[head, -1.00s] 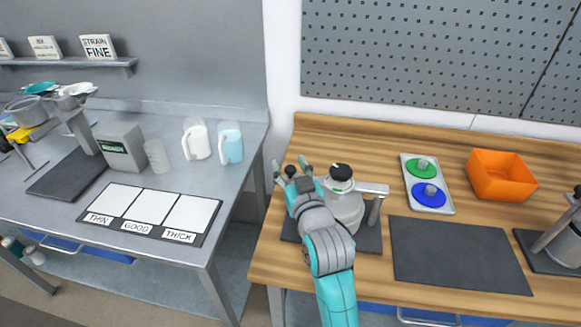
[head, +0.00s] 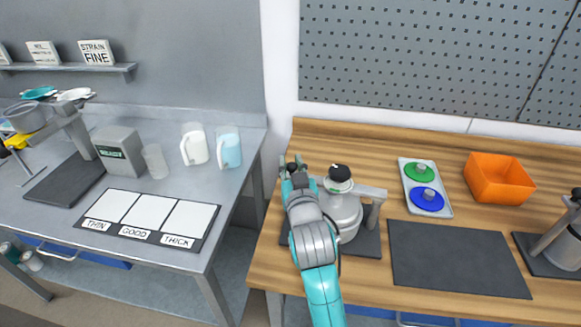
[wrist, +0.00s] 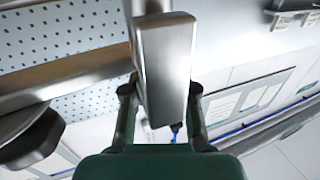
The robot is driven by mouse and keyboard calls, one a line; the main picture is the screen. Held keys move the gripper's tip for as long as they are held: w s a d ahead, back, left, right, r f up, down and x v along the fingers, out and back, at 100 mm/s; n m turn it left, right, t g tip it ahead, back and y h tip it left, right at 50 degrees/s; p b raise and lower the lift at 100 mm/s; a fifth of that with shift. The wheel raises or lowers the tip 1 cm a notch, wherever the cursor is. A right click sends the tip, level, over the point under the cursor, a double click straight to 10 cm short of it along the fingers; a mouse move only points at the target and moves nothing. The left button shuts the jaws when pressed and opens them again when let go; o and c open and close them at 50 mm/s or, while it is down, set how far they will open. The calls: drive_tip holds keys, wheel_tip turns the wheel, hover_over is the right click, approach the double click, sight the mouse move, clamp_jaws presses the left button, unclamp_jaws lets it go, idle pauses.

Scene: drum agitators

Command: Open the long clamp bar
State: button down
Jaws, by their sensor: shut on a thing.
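The long clamp bar is a pale grey metal bar (head: 368,192) lying across the top of a grey drum (head: 343,220), which has a black knob (head: 340,173) on its lid. The bar's right end meets a post at the right of the drum. My gripper (head: 291,160) is at the drum's left side, its fingers pointing away from me. In the wrist view, my gripper (wrist: 161,95) has a finger on each side of the grey bar's end (wrist: 168,60) and is shut on it. My arm hides the drum's left side in the head view.
A tray with green and blue discs (head: 426,209), an orange bin (head: 499,179) and a bare dark mat (head: 455,258) lie to the right. A second drum unit (head: 569,245) stands at the far right. A grey bench with cards and jugs is at left.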

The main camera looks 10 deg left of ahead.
drive_tip(key=shift+f, duration=0.1)
drive_tip(key=c, duration=0.9)
unclamp_jaws()
drive_tip(key=shift+s, duration=0.1)
drive_tip(key=v, duration=1.1)
drive_tip(key=shift+s+d, duration=0.15)
drive_tip(key=shift+s, duration=0.25)
